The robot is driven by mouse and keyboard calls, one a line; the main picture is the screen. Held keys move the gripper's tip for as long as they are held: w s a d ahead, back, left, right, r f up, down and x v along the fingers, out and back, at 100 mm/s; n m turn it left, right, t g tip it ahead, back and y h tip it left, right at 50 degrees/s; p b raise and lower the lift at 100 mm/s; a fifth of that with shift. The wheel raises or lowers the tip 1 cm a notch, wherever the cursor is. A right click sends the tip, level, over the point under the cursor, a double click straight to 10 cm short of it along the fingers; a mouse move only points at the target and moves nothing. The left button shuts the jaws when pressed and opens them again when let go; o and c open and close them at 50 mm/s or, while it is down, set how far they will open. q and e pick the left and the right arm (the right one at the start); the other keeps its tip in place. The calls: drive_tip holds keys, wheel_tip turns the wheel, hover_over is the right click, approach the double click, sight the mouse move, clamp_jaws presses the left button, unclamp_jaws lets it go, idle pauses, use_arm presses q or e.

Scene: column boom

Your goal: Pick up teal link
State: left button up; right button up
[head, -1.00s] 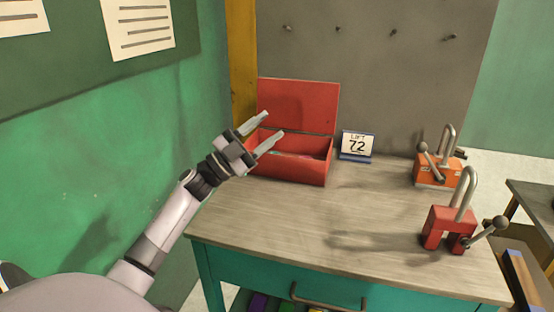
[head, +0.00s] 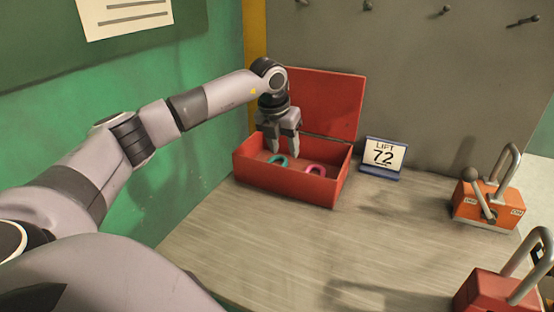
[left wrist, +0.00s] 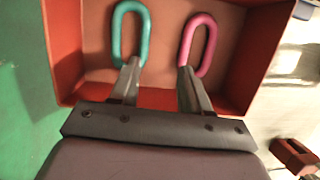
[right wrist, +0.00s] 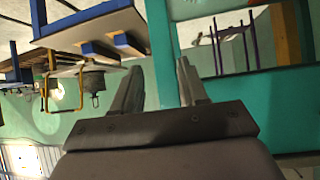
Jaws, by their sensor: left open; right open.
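The teal link (head: 278,160) lies on the floor of the open red box (head: 290,185), left of a pink link (head: 316,170). My left gripper (head: 282,146) points down into the box above the links, open and empty. In the left wrist view the teal link (left wrist: 130,32) is an oval ring ahead of the left finger, whose tip overlaps its near end; I cannot tell whether they touch. The pink link (left wrist: 198,44) is ahead of the right finger. My right gripper (right wrist: 160,85) is open and empty, away from the box, facing a teal frame.
The box's red lid (head: 325,103) stands open behind the gripper. A "LIFT 72" sign (head: 383,158) stands right of the box. An orange block with a handle (head: 488,203) and a red one (head: 500,292) stand at the right. The middle tabletop (head: 270,245) is clear.

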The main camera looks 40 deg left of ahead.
sight(281, 161)
use_arm(q)
drive_tip(key=shift+a+f+y, duration=0.1)
drive_tip(key=shift+a+y, duration=0.2)
drive_tip(key=shift+a, duration=0.4)
drive_tip(key=shift+a+f, duration=0.25)
drive_tip(key=shift+f, duration=0.1)
drive_tip(key=x, duration=0.6)
drive_tip(key=shift+f+p, duration=0.15)
drive_tip(key=shift+p, duration=0.25)
clamp_jaws()
